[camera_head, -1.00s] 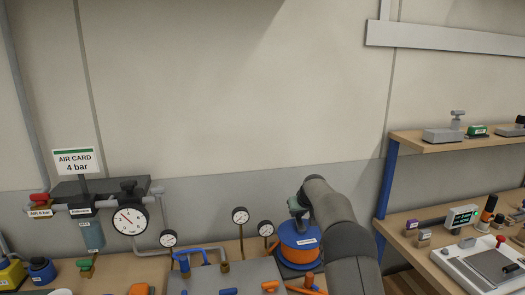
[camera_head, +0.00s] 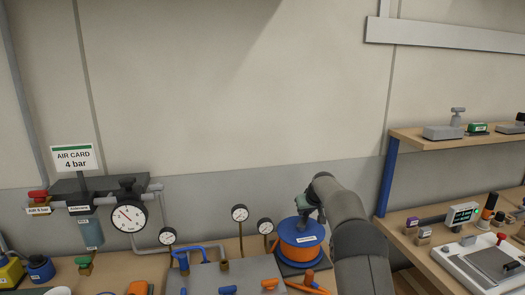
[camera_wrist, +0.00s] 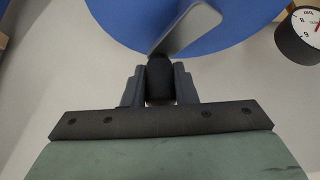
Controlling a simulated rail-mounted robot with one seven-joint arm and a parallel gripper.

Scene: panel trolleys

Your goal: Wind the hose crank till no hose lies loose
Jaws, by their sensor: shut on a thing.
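The hose reel (camera_head: 300,245) is an orange drum with a blue top disc, on the bench right of the small gauges. Its blue disc (camera_wrist: 110,22) fills the top of the wrist view, with a grey crank arm (camera_wrist: 187,28) across it. My gripper (camera_wrist: 159,80) is shut on the dark crank knob (camera_wrist: 160,82) at the end of that arm.
A grey panel (camera_head: 235,277) with coloured fittings lies left of the reel. Small gauges (camera_head: 265,226) stand close beside it, and one gauge (camera_wrist: 300,35) shows in the wrist view. A shelf (camera_head: 450,142) on a blue post is at right.

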